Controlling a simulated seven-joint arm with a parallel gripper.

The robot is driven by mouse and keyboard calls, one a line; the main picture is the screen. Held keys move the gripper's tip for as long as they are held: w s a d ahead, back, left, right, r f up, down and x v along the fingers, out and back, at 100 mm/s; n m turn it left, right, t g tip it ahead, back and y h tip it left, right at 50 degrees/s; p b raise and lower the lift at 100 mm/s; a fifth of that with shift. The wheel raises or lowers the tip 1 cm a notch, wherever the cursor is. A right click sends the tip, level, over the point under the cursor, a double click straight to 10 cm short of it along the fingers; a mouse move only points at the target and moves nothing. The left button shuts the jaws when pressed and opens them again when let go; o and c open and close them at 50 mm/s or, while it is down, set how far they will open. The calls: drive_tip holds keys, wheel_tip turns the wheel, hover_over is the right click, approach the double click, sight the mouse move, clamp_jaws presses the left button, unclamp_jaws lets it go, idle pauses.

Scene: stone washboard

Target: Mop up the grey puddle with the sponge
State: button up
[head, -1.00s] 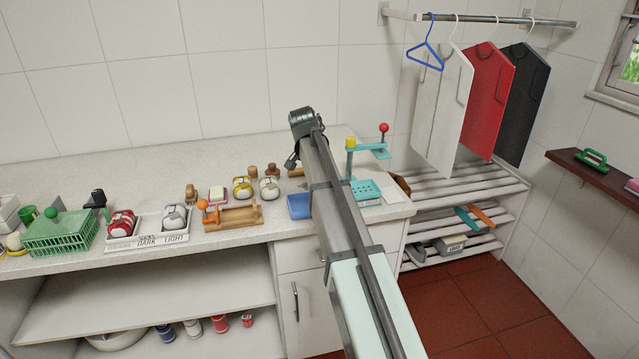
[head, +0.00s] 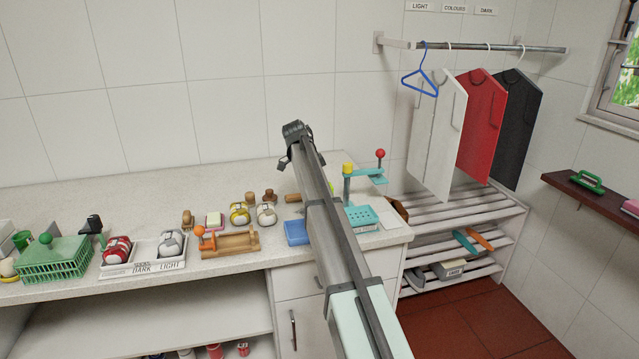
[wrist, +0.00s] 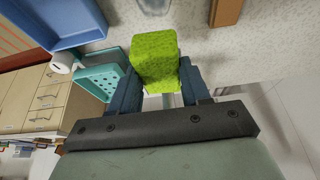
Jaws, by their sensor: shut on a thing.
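My gripper (wrist: 158,85) is shut on a bright green sponge (wrist: 155,58), which sits between its two blue fingers in the wrist view. A grey, wet-looking patch (wrist: 154,5), likely the puddle, shows at the top edge of the wrist view on the pale speckled counter. It is cut off by the frame. The sponge appears apart from it.
A blue tray (head: 297,232) and a teal perforated dish (head: 362,216) lie near my arm. A teal stand with a red knob (head: 380,154) rises behind. Left are a wooden rack (head: 230,243), a white labelled tray (head: 143,268) and a green basket (head: 52,260).

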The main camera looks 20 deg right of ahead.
drive_tip(key=shift+f, duration=2.7)
drive_tip(key=shift+a+f, duration=0.35)
drive_tip(key=shift+a, duration=0.05)
drive_tip(key=shift+c, duration=0.5)
drive_tip(key=shift+a+f, duration=0.2)
drive_tip(key=shift+a, duration=4.35)
drive_tip(key=shift+d+r, duration=0.1)
drive_tip(key=shift+d, duration=4.95)
drive_tip(key=shift+s+a, duration=0.2)
drive_tip(key=shift+a, duration=4.9)
drive_tip(key=shift+d, duration=5.05)
drive_tip(key=shift+r, duration=3.8)
